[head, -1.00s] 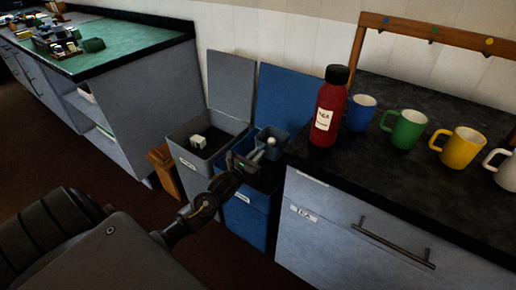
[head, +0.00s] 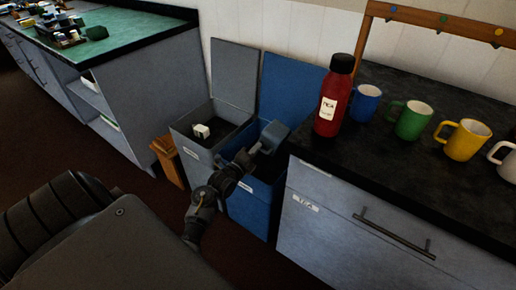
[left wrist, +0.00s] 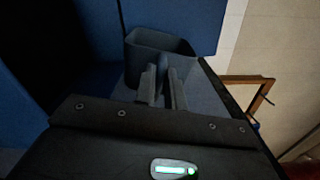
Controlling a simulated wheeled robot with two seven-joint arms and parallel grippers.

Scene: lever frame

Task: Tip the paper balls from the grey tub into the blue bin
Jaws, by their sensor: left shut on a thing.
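The grey tub (head: 274,134) is over the open top of the blue bin (head: 252,208) and looks tilted. My left gripper (head: 254,150) is shut on the tub's handle side. In the left wrist view, the tub (left wrist: 160,46) is just beyond the fingers of my left gripper (left wrist: 163,86). No paper balls show in the tub now, but I cannot see its whole inside. The inside of the blue bin is dark and partly hidden by my arm and the tub. My right gripper is not in view.
A grey bin (head: 195,157) with a white item (head: 201,131) inside stands left of the blue bin. The counter (head: 350,150) on the right holds a red tea bottle (head: 332,100) near the tub and several mugs. Raised lids stand behind both bins.

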